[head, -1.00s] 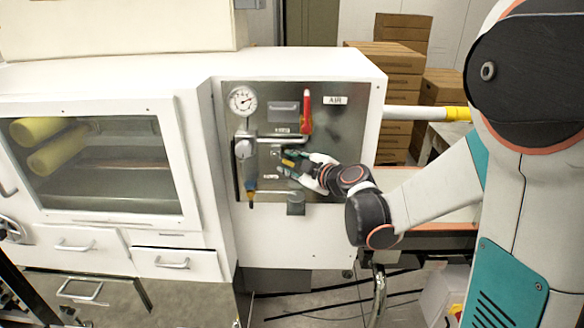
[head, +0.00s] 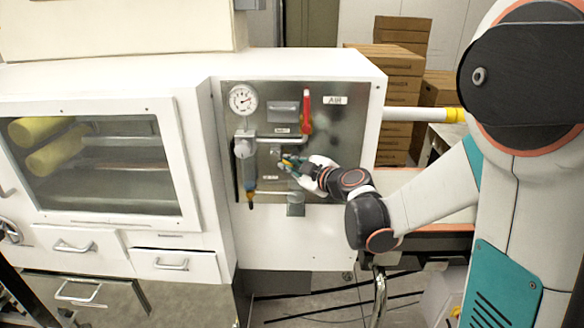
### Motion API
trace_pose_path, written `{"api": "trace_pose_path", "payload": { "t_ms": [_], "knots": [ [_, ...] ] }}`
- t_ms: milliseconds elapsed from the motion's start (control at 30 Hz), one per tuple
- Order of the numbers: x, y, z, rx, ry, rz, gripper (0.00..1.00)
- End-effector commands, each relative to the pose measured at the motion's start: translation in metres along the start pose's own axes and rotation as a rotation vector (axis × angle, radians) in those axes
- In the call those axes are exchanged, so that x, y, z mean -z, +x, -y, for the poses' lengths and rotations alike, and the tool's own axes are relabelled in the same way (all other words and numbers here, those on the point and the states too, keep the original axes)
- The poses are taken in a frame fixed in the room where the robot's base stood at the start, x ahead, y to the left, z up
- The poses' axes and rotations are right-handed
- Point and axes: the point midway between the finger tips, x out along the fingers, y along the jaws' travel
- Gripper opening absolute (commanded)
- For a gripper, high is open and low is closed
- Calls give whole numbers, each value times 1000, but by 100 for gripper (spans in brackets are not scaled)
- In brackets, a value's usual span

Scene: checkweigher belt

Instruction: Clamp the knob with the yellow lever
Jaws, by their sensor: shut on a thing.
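The metal air panel (head: 345,150) has a small knob with a yellow lever near its middle. The yellow lever (head: 287,161) shows at my fingertips, and the fingers partly hide it and the knob. My gripper (head: 286,164) reaches in from the right and is shut on the yellow lever. At this size the exact finger contact is hard to make out.
A red lever (head: 306,112) stands upright above my gripper. A gauge (head: 243,99) and a grey regulator (head: 244,146) are to the left. A grey block (head: 296,203) sits just below. A horizontal pipe (head: 282,139) runs close above.

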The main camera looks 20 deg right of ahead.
Motion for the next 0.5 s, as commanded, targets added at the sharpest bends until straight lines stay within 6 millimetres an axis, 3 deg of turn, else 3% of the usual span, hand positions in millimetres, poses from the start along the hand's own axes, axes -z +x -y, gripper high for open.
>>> {"api": "trace_pose_path", "payload": {
  "t_ms": [500],
  "knots": [
    [-9,12,22,-129,330,-236,0]
  ]
}}
